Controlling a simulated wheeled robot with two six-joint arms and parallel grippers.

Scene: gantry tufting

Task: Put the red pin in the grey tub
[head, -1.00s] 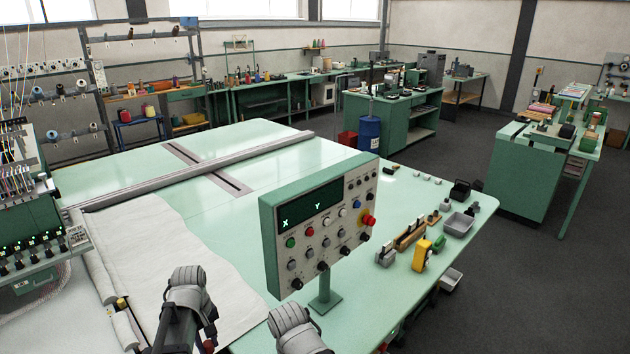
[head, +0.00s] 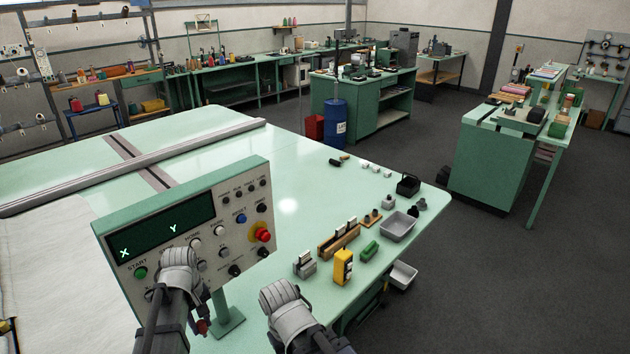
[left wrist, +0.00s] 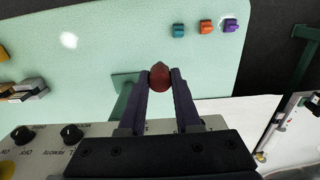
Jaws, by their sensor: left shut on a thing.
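The red pin (left wrist: 160,77) is between the two fingertips of my left gripper (left wrist: 160,84) in the left wrist view. The gripper is shut on it, above the pale green table. In the head view a small red part (head: 202,327) shows by my left arm, in front of the control panel; the fingers are hard to make out there. A grey tub (head: 398,226) sits on the table near its right edge, well right of my left gripper. My right arm shows at the bottom middle, but its gripper does not show.
The control panel (head: 180,228) stands on a post in front of my left arm. Between it and the tub are a yellow device (head: 343,266), a green block (head: 369,250) and a wooden rack (head: 338,240). A second grey tray (head: 403,274) is below the table edge.

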